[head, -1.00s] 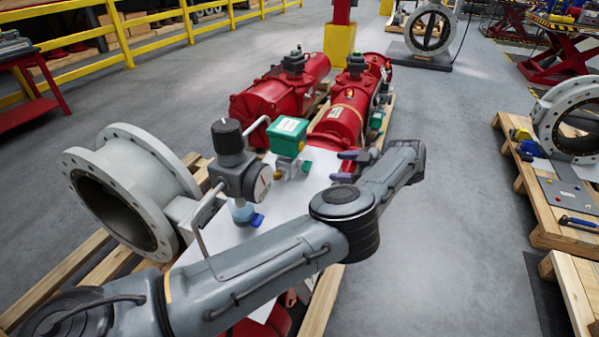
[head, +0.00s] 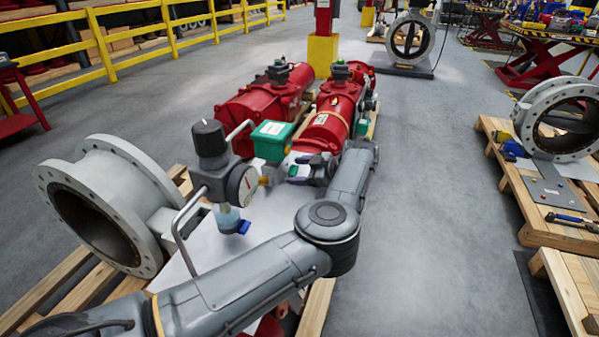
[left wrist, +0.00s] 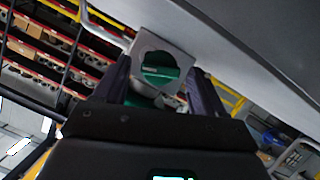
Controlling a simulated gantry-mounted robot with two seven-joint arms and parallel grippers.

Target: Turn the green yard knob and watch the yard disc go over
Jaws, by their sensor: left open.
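A green knob-like part (head: 298,171) shows between the fingers of my left gripper (head: 303,168), beside the green-lidded box (head: 272,140). My right gripper is not in view.
A gauge unit with a black cap (head: 208,139) and bent grey pipes stands left of my forearm. Red actuators (head: 328,130) lie just behind the gripper. A large flanged ring (head: 62,190) is at the left. The floor (head: 430,190) to the right is clear.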

